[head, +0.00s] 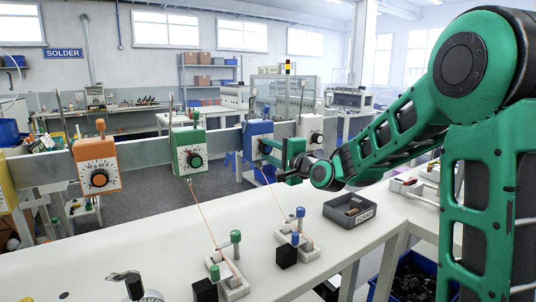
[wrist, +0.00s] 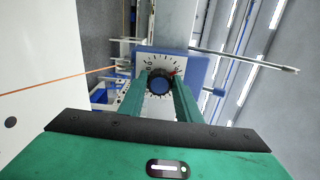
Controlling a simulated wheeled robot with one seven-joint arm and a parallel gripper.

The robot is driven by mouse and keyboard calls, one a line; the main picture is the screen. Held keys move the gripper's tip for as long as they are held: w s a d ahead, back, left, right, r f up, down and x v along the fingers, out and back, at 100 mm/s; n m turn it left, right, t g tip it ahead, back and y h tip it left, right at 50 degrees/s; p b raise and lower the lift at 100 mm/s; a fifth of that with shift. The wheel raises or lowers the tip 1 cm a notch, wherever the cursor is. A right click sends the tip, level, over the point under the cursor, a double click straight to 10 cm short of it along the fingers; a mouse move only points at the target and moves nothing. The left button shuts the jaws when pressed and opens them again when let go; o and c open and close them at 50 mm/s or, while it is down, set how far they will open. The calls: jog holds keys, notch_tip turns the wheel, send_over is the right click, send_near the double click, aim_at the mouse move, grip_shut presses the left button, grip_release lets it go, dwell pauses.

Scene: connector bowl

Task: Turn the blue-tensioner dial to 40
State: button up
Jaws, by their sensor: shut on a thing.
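The blue tensioner (head: 257,140) is mounted on the grey rail. My gripper (head: 277,158) is at its front and hides its dial in the head view. In the wrist view, the blue tensioner's body (wrist: 205,69) shows around a white scale plate. A red mark shows at the knob's upper right. The scale numbers are too small to read.
Orange (head: 97,165), green (head: 189,150) and white (head: 310,130) tensioners stand along the same rail. Orange wires run down to clamp fixtures on the white bench (head: 180,240). A grey scrap tray (head: 350,211) stands on the bench below my arm.

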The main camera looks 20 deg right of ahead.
jog(key=shift+d+f+m, duration=0.25)
jog(key=shift+d+m, duration=0.05)
jog(key=shift+m, duration=0.2)
jog(key=o, duration=1.1)
jog(key=shift+w, duration=0.1)
jog(key=shift+c, duration=0.2)
jog(key=shift+a+r, duration=0.15)
jog(key=v, duration=1)
jog(key=shift+s, duration=0.35)
